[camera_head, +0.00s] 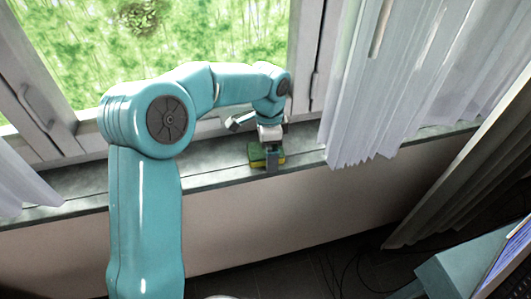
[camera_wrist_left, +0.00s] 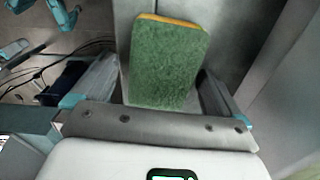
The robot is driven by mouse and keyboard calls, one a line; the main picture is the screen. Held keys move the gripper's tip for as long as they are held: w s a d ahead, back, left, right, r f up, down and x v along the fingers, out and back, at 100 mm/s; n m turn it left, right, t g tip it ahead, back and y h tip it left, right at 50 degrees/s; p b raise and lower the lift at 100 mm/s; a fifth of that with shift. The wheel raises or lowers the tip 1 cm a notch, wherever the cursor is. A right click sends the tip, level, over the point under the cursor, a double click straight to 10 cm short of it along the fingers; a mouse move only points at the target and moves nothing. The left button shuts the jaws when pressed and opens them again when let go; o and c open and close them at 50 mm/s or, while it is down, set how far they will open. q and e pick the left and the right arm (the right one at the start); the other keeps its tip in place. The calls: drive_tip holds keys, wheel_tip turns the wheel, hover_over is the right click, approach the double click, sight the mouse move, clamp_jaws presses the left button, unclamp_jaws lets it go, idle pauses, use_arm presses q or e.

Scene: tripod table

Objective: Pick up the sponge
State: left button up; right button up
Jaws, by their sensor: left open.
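The sponge (camera_head: 256,156) is green with a yellow layer and lies on the grey window sill. In the left wrist view the sponge (camera_wrist_left: 168,65) lies flat, its green side facing the camera and a yellow edge at the far end. My left gripper (camera_head: 268,157) is right over the sponge, pointing down, and hides part of it. In the left wrist view the left gripper (camera_wrist_left: 160,88) is open, with one finger on each side of the sponge. Gaps show beside the sponge, and contact cannot be told. My right gripper is in neither view.
The window sill (camera_head: 215,174) is narrow, with a drop at its front edge. A window frame (camera_head: 303,60) stands behind it. A white curtain (camera_head: 380,90) hangs close to the right, another (camera_head: 20,185) at the far left. Cables (camera_head: 345,262) lie on the dark floor.

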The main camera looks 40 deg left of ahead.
use_arm(q)
drive_tip(key=shift+f, duration=0.2)
idle(0.3)
drive_tip(key=c, duration=1)
drive_tip(key=shift+c, duration=0.2)
wheel_tip(320, 180, up, 20)
drive_tip(key=p, duration=0.4)
drive_tip(key=shift+r, duration=0.2)
